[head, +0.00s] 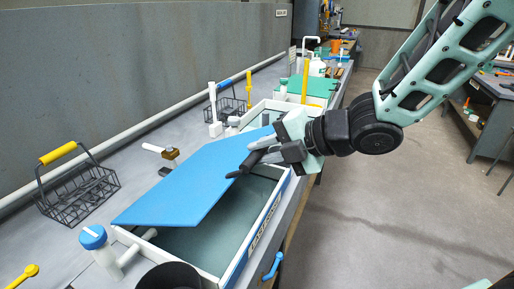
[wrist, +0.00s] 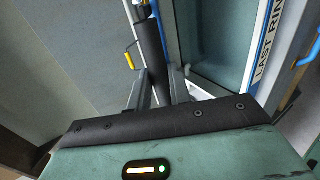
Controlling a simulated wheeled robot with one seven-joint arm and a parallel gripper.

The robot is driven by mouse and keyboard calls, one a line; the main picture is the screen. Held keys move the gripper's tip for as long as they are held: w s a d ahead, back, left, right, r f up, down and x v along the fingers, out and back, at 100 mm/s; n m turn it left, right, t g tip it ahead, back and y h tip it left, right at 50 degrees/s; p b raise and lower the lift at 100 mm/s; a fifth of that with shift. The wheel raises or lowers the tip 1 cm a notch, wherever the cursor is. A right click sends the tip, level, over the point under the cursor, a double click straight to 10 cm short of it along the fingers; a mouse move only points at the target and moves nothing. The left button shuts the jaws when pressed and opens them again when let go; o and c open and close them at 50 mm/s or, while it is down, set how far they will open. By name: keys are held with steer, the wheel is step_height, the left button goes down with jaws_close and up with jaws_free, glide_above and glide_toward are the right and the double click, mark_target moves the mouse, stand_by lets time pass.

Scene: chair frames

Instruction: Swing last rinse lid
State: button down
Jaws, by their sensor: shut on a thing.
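The blue lid (head: 195,180) lies tilted across the tank labelled "LAST RINSE" (head: 264,225), part open. The dark tank inside shows along its right side and front. My gripper (head: 250,163) is at the lid's right edge, shut on a dark bar-like handle (wrist: 150,50). In the wrist view the fingers (wrist: 160,88) stand either side of this handle, and the lid's edge shows as a thin blue strip. The tank's labelled wall (wrist: 268,45) is to the right there. The lid's hinge is not clearly visible.
A wire basket with a yellow handle (head: 78,185) stands on the bench at left. A second tank with a green lid (head: 312,87) lies beyond. Floor at right is clear.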

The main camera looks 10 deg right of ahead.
steer(key=shift+s+d+f+b, duration=0.2)
steer(key=shift+d+f+b, duration=0.05)
steer(key=shift+f, duration=0.25)
steer(key=shift+s+d+f+b, duration=0.15)
steer(key=shift+d+f+b, duration=0.1)
steer(key=shift+f, duration=0.2)
step_height(320, 180, down, 8)
steer(key=s+d+b, duration=0.1)
steer(key=d+b, duration=0.1)
steer(key=b, duration=0.9)
steer(key=shift+s+r, duration=0.15)
steer(key=shift+s, duration=0.15)
steer(key=c, duration=1.2)
jaws_free()
steer(key=shift+r, duration=0.1)
